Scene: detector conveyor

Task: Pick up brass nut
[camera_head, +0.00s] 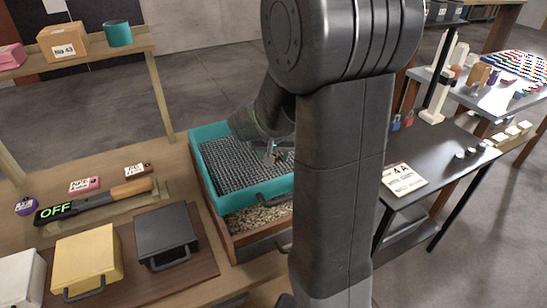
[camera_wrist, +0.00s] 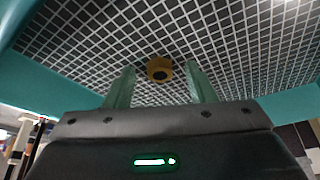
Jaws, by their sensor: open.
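The brass nut (camera_wrist: 159,69) is a small golden ring with a dark hole. In the wrist view it lies on the grey mesh of the teal sieve tray (camera_wrist: 55,75), between and just beyond my fingertips. My gripper (camera_wrist: 160,84) is open, with one greenish finger on each side of the nut, apart from it. In the head view my gripper (camera_head: 274,154) is low over the mesh in the teal tray (camera_head: 262,190). The nut is too small and partly hidden there to make out well.
The teal tray's raised walls surround my gripper. Below it is a wooden box of gravel (camera_head: 262,217). To the left lie a detector wand reading OFF (camera_head: 55,212), a yellow case (camera_head: 88,258) and a dark case (camera_head: 166,236). A dark table with a 4A sign (camera_head: 403,180) stands right.

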